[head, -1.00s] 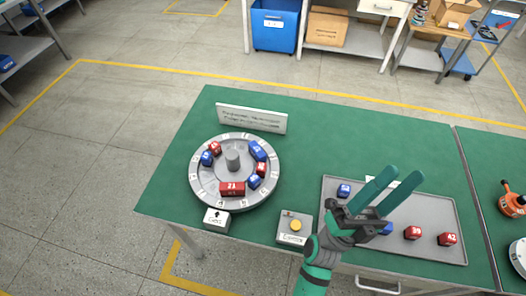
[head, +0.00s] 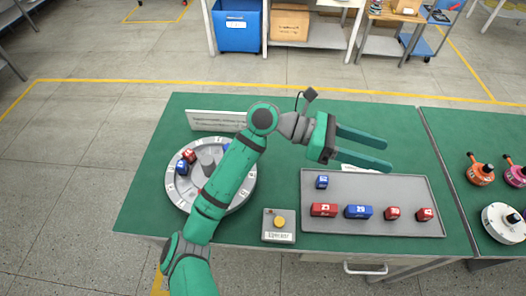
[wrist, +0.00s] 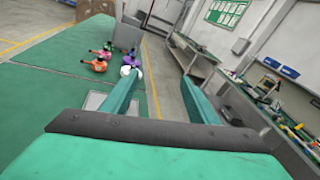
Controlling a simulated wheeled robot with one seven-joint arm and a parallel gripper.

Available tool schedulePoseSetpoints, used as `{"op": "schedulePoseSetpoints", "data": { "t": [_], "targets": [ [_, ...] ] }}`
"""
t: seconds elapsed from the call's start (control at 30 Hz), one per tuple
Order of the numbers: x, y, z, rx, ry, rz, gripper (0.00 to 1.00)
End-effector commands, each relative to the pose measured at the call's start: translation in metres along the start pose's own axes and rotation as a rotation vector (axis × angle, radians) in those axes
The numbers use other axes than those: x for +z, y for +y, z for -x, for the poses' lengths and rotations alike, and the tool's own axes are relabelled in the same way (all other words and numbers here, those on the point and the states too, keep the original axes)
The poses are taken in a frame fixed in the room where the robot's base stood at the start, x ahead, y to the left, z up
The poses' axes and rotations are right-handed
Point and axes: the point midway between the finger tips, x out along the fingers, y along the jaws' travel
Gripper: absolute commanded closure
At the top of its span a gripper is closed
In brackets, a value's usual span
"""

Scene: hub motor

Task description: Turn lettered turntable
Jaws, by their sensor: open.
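The grey round turntable (head: 238,199) lies on the green table at the left, with letter marks around its rim. My arm crosses in front of it and hides much of its right side. Two red blocks and a blue block (head: 182,167) show on its left part, and a bit of blue shows by my arm. Its grey centre knob is partly hidden. My gripper (head: 362,151) is open and empty, raised above the table to the right of the turntable, its fingers pointing right. In the wrist view its two fingers (wrist: 162,95) stand wide apart with nothing between them.
A grey tray (head: 420,190) holds several red and blue numbered blocks. A control box with a yellow button (head: 279,222) stands between turntable and tray. A white sign (head: 205,121) stands behind the turntable. Orange, pink and white parts (head: 481,174) lie on the right table.

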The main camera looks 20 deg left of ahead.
Motion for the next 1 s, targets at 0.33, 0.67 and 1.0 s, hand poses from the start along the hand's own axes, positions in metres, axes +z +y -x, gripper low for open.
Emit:
{"op": "schedulePoseSetpoints", "data": {
  "t": [0.33, 0.67, 1.0],
  "targets": [
    [-0.083, 0.056, 0.133, 0.238, 0.6, -0.06, 0.46],
    [-0.132, 0.05, 0.325, 0.417, 1.146, 0.044, 0.46],
    [-0.139, 0.021, 0.42, 0.478, 1.384, 0.144, 0.46]
  ]
}}
